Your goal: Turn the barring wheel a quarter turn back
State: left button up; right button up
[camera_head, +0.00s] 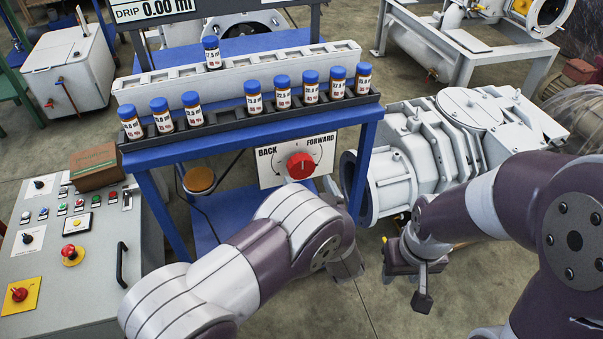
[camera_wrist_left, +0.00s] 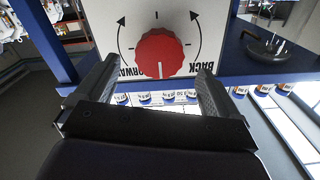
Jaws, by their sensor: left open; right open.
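The barring wheel is a red round knob (camera_head: 301,165) on a white panel (camera_head: 268,173) marked BACK and FORWARD with curved arrows. Its white mark points roughly up, between the two words. In the left wrist view, where the lettering is upside down, the red knob (camera_wrist_left: 160,52) lies ahead between the fingers of my left gripper (camera_wrist_left: 156,68). That gripper is open and empty; I cannot tell how close it is to the knob. My right gripper (camera_head: 409,287) hangs open and empty at lower right, away from the panel.
Above the panel, a black rack (camera_head: 240,122) on a blue frame (camera_head: 362,150) holds several blue-capped bottles. A white-grey pump (camera_head: 450,140) stands right of the panel. A grey control desk (camera_head: 60,255) with buttons and a brown box (camera_head: 94,166) stands left.

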aim_at(302, 171)
pick_arm(q)
jog(key=b+x, duration=0.1)
jog(key=x, duration=0.5)
jog(key=c, duration=1)
jog(key=shift+o, duration=0.2)
